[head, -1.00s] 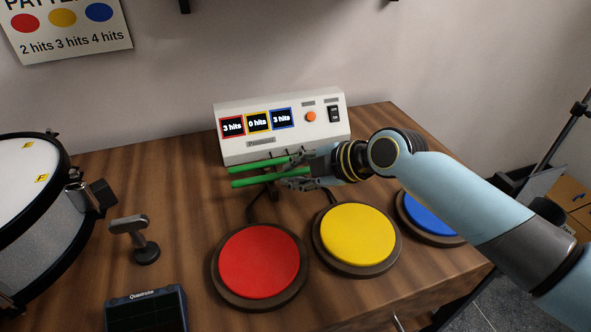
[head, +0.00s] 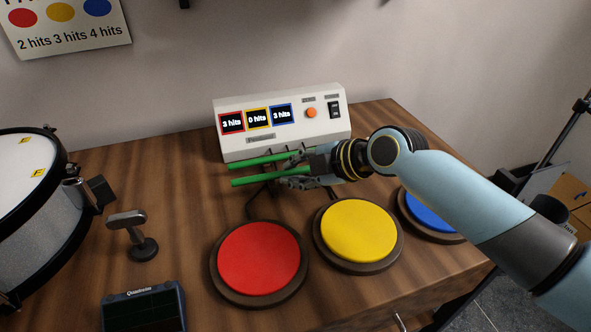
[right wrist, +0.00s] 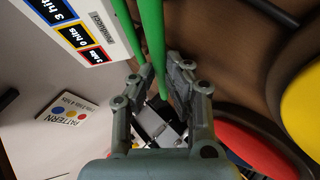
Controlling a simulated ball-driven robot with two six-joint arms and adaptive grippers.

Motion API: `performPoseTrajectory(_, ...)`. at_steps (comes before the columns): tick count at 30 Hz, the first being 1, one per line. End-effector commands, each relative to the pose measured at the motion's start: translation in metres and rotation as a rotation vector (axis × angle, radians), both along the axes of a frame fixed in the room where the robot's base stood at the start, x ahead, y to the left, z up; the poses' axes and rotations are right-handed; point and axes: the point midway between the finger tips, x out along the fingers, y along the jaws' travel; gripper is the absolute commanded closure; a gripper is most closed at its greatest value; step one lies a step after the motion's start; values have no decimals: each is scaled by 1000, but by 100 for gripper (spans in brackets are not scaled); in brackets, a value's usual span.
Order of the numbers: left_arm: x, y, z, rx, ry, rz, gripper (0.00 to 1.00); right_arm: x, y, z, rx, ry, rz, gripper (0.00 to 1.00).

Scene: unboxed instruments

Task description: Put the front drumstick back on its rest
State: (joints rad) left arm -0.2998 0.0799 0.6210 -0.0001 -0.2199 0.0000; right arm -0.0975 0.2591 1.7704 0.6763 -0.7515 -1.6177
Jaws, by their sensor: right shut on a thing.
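The front drumstick (head: 250,180) is green and roughly level, just in front of the console. My right gripper (head: 292,170) is shut on it near its right end. In the right wrist view the front drumstick (right wrist: 153,40) runs between the two fingers. The rear green drumstick (head: 250,160) lies almost parallel behind it, close to the console; in the right wrist view it passes beside the left finger. Small dark rest parts (head: 271,187) show below the sticks, mostly hidden. I cannot tell whether the front stick touches them. My left gripper is not in view.
The white console (head: 290,135) stands behind the sticks. Red (head: 258,258), yellow (head: 358,230) and blue (head: 430,212) pads lie in front and right. A small dark stand (head: 130,230), a drum (head: 40,235) and a dark screen device (head: 145,308) are left. Bare wood lies between.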

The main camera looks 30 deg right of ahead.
Motion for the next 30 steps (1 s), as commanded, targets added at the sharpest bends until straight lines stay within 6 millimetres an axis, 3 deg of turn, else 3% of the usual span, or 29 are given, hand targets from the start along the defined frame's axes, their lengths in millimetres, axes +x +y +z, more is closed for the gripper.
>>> performPoseTrajectory(15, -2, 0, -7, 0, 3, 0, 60, 0, 0, -7, 0, -1, 0, 100)
performPoseTrajectory(16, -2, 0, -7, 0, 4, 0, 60, 0, 0, -7, 0, -1, 0, 84)
performPoseTrajectory(21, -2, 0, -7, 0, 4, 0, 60, 0, 0, -7, 0, -1, 0, 62)
performPoseTrajectory(30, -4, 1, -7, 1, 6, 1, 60, -1, -1, -7, -1, 0, 1, 60)
